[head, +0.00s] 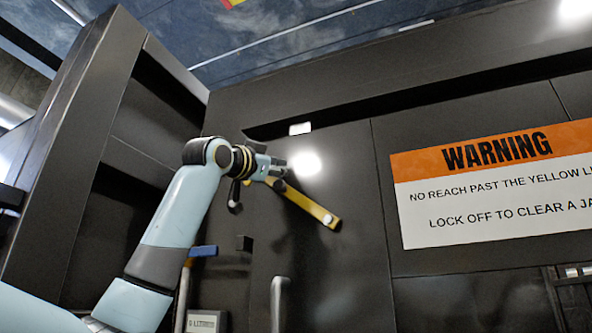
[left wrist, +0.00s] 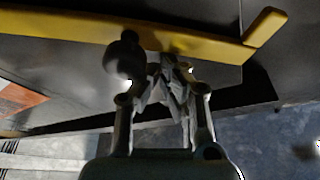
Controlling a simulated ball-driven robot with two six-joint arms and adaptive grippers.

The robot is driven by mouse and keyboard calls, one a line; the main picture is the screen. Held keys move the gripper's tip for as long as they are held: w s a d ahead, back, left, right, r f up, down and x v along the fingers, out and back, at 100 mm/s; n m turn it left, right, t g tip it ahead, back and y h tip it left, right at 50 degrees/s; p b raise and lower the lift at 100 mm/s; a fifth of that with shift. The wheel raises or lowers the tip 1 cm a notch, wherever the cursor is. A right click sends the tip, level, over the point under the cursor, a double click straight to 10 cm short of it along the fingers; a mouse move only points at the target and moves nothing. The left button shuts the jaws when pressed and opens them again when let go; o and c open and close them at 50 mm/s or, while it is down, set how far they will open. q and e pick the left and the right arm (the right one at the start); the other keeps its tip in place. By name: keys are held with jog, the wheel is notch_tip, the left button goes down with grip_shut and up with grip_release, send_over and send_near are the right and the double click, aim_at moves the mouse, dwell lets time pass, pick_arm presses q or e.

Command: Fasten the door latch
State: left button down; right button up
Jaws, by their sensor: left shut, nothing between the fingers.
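The yellow latch bar (head: 306,204) slants down to the right across the dark door (head: 345,165), with a round pale end at its lower right. In the left wrist view the yellow bar (left wrist: 215,42) runs across the top, with a bent tip at the right. My left gripper (head: 284,168) is shut and empty at the bar's upper left end. In the left wrist view its closed fingertips (left wrist: 170,62) overlap the bar's lower edge; I cannot tell whether they touch it. A dark block (head: 244,243) sits on the door's left side, below the gripper.
A grey door handle (head: 278,298) stands below the bar. A blue-ended lever (head: 203,251) is left of the dark block. A dark side panel (head: 75,150) rises at the left. An orange and white warning sign (head: 490,190) is at the right.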

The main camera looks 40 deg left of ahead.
aim_at(264, 213)
pick_arm(q)
jog(key=shift+n+y, duration=0.4)
jog(key=shift+n, duration=0.4)
jog(key=a+f+b, duration=0.1)
jog(key=f+b, duration=0.1)
jog(key=a+f+b, duration=0.1)
jog(key=shift+s+a+f+b, duration=0.3)
jog(key=shift+a+f, duration=0.05)
jog(key=shift+f, duration=0.05)
jog(key=f+n+b, duration=0.1)
jog(key=a+f+n+y+b, duration=0.1)
jog(key=f+n+b, duration=0.1)
jog(key=a+f+n+y+b, duration=0.1)
jog(key=n+b, duration=0.1)
jog(key=shift+s+a+f, duration=0.2)
jog(key=shift+s, duration=0.05)
jog(key=shift+a+f+b, duration=0.25)
jog(key=shift+f+b, duration=0.3)
jog(key=shift+b, duration=0.05)
jog(key=shift+f, duration=0.3)
jog(key=shift+s+f+b, duration=0.1)
jog(key=shift+b, duration=0.2)
pick_arm(e)
notch_tip(264, 213, down, 11)
jog(key=d, duration=0.1)
jog(key=shift+s+f, duration=0.2)
jog(key=shift+d, duration=0.1)
